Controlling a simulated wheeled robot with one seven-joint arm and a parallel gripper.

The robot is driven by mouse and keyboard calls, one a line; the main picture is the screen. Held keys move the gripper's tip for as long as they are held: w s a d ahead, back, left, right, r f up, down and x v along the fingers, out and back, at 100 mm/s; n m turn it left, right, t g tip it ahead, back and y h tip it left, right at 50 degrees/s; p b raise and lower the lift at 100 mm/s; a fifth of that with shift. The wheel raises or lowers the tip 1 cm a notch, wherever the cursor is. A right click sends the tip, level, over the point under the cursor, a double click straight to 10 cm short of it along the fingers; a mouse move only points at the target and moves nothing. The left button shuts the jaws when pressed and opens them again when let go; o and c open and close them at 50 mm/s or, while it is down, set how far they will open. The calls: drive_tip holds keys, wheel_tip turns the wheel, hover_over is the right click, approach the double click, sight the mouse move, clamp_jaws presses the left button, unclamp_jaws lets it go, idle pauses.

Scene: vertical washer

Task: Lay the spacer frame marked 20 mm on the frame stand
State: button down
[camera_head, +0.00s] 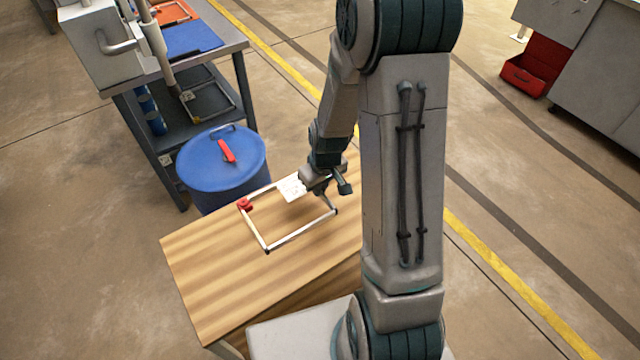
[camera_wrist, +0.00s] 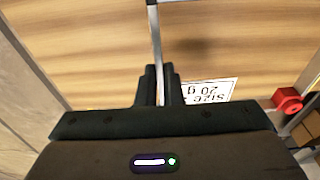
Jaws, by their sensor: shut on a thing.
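My gripper (camera_head: 326,193) is over the wooden table and shut on one bar of a thin, pale rectangular frame (camera_head: 300,233). The frame has dark corners and one red corner piece (camera_head: 244,204). In the wrist view the gripped bar (camera_wrist: 155,38) runs away from between the fingers (camera_wrist: 160,90). The red piece also shows there at the right (camera_wrist: 288,100). I cannot tell whether the frame touches the table. A white card (camera_head: 291,187), partly hidden by my arm, shows upside-down print in the wrist view (camera_wrist: 210,91) that seems to read "Size 20". I cannot pick out the frame stand for certain.
The wooden table top (camera_head: 205,275) is bare at its front left. A blue drum (camera_head: 205,170) with a red handle stands behind it.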

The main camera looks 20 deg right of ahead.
sight(319, 209)
wheel_tip(319, 209, down, 7)
drive_tip(key=b, duration=0.4)
drive_tip(key=shift+b, duration=0.4)
drive_tip(key=shift+s+f, duration=0.1)
idle(0.4)
drive_tip(key=c, duration=1.5)
unclamp_jaws()
drive_tip(key=shift+r+p, duration=2.55)
drive_tip(key=shift+r, duration=1.45)
